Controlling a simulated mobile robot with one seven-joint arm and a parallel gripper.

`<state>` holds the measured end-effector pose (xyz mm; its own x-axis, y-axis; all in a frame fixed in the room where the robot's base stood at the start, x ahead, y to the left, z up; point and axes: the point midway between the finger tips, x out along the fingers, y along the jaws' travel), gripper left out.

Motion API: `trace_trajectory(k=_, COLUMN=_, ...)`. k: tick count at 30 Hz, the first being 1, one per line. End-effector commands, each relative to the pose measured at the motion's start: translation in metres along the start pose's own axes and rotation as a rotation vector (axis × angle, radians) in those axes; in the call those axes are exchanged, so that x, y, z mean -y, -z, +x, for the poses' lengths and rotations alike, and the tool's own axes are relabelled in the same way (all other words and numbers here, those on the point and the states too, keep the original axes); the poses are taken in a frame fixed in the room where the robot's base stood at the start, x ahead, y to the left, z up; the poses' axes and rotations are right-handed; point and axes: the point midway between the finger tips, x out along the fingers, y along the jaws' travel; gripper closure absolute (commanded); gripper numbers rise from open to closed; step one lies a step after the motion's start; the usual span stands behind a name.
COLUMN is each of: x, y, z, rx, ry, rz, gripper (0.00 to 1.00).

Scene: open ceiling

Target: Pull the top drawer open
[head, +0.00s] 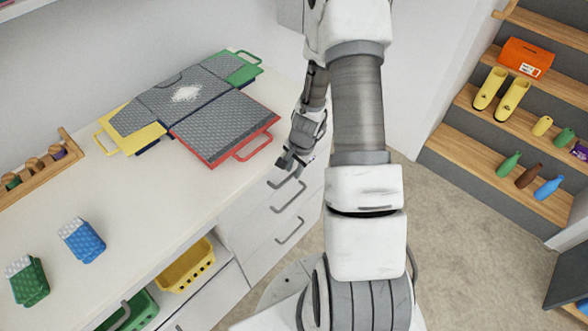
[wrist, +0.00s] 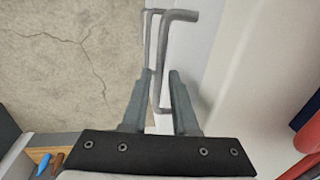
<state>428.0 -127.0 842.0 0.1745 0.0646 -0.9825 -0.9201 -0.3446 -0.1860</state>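The white drawer stack is under the right end of the counter, and its top drawer (head: 270,188) has a grey bar handle (head: 292,177). The drawer looks closed, though my gripper partly covers its upper edge.
Lower drawer handles (head: 290,230) sit below. The counter (head: 180,195) holds red, yellow and green trays, with a red tray (head: 225,125) near my gripper. Wooden steps (head: 500,140) with bottles and boots stand at right. The floor (head: 400,240) between is clear.

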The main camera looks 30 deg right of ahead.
Motion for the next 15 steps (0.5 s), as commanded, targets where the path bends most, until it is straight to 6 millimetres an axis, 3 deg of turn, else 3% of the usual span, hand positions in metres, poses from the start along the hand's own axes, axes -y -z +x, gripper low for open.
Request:
trace_trajectory(k=10, x=-0.0002, y=-0.0002, z=0.0035, rx=0.001, ry=0.0, rz=0.0, gripper=0.73)
trace_trajectory(k=15, x=-0.0002, y=-0.0002, z=0.0034, rx=0.0, ry=0.0, rz=0.001, gripper=1.0)
